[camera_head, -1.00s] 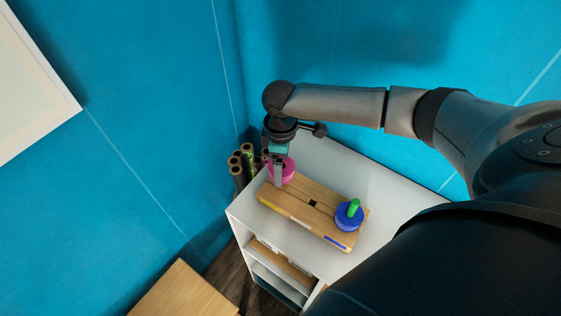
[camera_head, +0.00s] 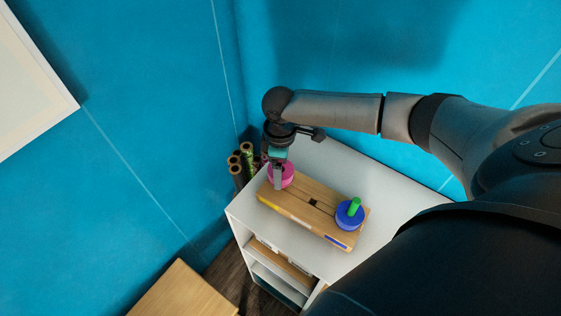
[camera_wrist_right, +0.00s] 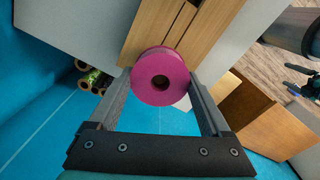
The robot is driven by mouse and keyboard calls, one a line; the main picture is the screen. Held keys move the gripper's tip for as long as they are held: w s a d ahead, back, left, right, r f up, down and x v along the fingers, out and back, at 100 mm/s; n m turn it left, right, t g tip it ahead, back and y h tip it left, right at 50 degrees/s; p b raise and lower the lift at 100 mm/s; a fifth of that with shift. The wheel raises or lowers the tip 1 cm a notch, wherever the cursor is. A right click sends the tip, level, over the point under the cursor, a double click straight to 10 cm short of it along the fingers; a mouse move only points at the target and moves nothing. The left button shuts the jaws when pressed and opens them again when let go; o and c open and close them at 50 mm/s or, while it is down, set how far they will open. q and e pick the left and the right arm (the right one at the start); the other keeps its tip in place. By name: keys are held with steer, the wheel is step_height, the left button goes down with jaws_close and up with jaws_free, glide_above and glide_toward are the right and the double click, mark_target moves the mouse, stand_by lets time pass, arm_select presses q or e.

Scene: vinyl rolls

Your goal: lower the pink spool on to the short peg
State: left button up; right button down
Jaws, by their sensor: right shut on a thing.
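The pink spool (camera_head: 287,175) is at the left end of the wooden board (camera_head: 315,205). My right gripper (camera_head: 278,184) reaches down from above and is shut on it. In the right wrist view the pink spool (camera_wrist_right: 160,90) sits between the two fingers, with a dark hole in its middle. No peg shows in that hole, and the short peg is hidden from me. I cannot tell whether the spool touches the board.
A blue spool (camera_head: 345,220) sits around a green peg (camera_head: 354,205) at the board's right end. The board lies on a white shelf unit (camera_head: 385,205). Several brown-ended rolls (camera_head: 236,165) stand behind its left corner, close to the gripper. The shelf top on the right is clear.

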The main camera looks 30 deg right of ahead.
steer(key=shift+f, duration=0.3)
steer(key=shift+r, duration=0.1)
steer(key=shift+r+p, duration=0.1)
steer(key=shift+p, duration=0.4)
stand_by(0.5)
steer(key=shift+f+b, duration=0.75)
steer(key=shift+f, duration=0.55)
